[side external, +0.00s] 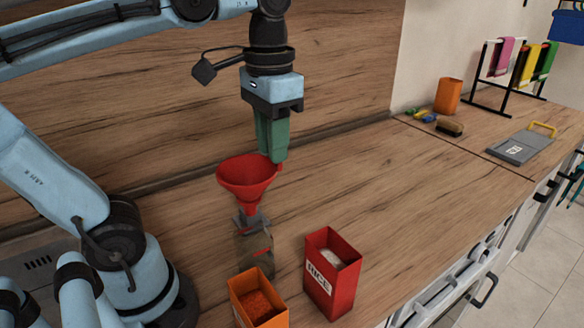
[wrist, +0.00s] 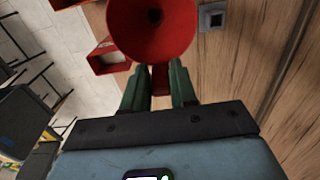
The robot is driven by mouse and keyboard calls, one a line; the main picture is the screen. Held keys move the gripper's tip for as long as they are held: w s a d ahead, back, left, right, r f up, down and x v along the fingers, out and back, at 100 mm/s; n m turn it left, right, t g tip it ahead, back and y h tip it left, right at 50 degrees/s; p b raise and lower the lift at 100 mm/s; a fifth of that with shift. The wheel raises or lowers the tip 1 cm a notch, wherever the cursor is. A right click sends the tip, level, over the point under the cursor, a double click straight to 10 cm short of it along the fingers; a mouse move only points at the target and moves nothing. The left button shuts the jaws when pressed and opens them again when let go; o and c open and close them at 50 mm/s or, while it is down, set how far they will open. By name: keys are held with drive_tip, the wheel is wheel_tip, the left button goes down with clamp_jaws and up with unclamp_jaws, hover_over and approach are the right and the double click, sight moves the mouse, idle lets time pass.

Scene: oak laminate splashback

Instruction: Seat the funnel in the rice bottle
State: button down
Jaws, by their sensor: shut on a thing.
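The red funnel (side external: 247,178) is held wide end up, above the counter. My gripper (side external: 272,150) is shut on the funnel's side tab with its green fingers. The wrist view shows the funnel bowl (wrist: 152,28) just beyond the fingers (wrist: 160,88). The clear bottle (side external: 254,250), with a grey square neck, stands upright on the counter. In the side view the spout overlaps the neck. In the wrist view the bottle's square mouth (wrist: 212,17) shows uncovered, right of the funnel, so the spout is beside the mouth, not in it.
A red box labelled RICE (side external: 331,272) stands right of the bottle, with pale contents. An orange box (side external: 258,298) with orange-red contents stands in front of the bottle. The back right holds an orange cup (side external: 448,96), a brush and a rack. The middle counter is clear.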

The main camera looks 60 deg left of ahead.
drive_tip(key=shift+f, duration=1.7)
idle(1.1)
drive_tip(key=c, duration=0.8)
unclamp_jaws()
wheel_tip(320, 180, up, 12)
drive_tip(key=shift+f, duration=0.1)
wheel_tip(320, 180, down, 12)
drive_tip(key=shift+r, duration=0.25)
idle(0.8)
